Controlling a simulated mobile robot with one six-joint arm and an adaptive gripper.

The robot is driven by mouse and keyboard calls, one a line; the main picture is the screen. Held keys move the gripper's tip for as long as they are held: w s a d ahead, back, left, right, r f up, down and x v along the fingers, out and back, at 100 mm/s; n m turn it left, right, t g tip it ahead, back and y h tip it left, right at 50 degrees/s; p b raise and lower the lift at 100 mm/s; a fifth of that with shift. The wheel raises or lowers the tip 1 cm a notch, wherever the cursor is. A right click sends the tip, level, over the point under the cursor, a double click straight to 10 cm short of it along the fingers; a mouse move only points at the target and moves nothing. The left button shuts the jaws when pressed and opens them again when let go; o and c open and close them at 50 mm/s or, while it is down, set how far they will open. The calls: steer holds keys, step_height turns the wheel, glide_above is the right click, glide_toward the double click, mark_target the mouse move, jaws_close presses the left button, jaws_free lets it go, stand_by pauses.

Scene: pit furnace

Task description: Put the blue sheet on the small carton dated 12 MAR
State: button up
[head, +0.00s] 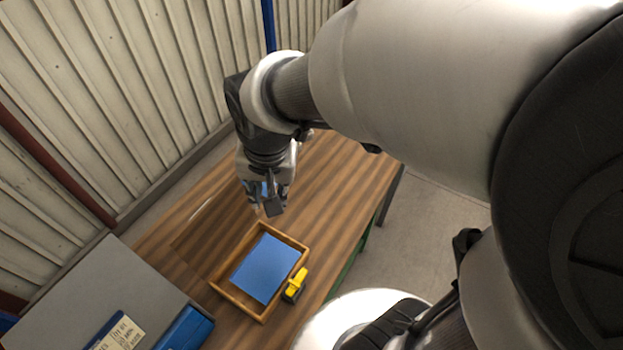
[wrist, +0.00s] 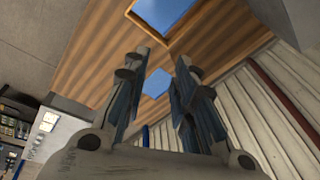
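A blue sheet (head: 264,268) lies flat inside a shallow wooden tray (head: 223,291) on the striped wooden table. In the wrist view the blue sheet (wrist: 163,10) shows cut off at the top edge. My gripper (head: 266,208) points down over the table, just behind the tray and apart from it. Its two fingers stand apart in the wrist view (wrist: 163,60). A small blue patch (wrist: 155,83) shows between them; I cannot tell what it is. No small carton with a readable 12 MAR date can be made out.
A yellow object (head: 296,284) stands against the tray's right side. A grey surface (head: 90,285) at lower left carries a blue box (head: 185,328) and a handwritten card (head: 122,335), too small to read surely. Corrugated walls stand behind.

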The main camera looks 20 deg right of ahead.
steer(key=s+d+r+n+t, duration=0.1)
steer(key=s+d+r+n, duration=0.1)
steer(key=s, duration=0.4)
steer(key=s+d+r+n+t, duration=0.1)
steer(key=s+d+r+n, duration=0.2)
steer(key=s+r, duration=0.2)
steer(key=shift+s+d+n, duration=0.15)
steer(key=shift+s+n, duration=0.15)
steer(key=shift+s, duration=0.35)
step_height(320, 180, down, 12)
steer(key=b, duration=1.1)
steer(key=shift+r+b, duration=0.25)
steer(key=shift+b, duration=0.1)
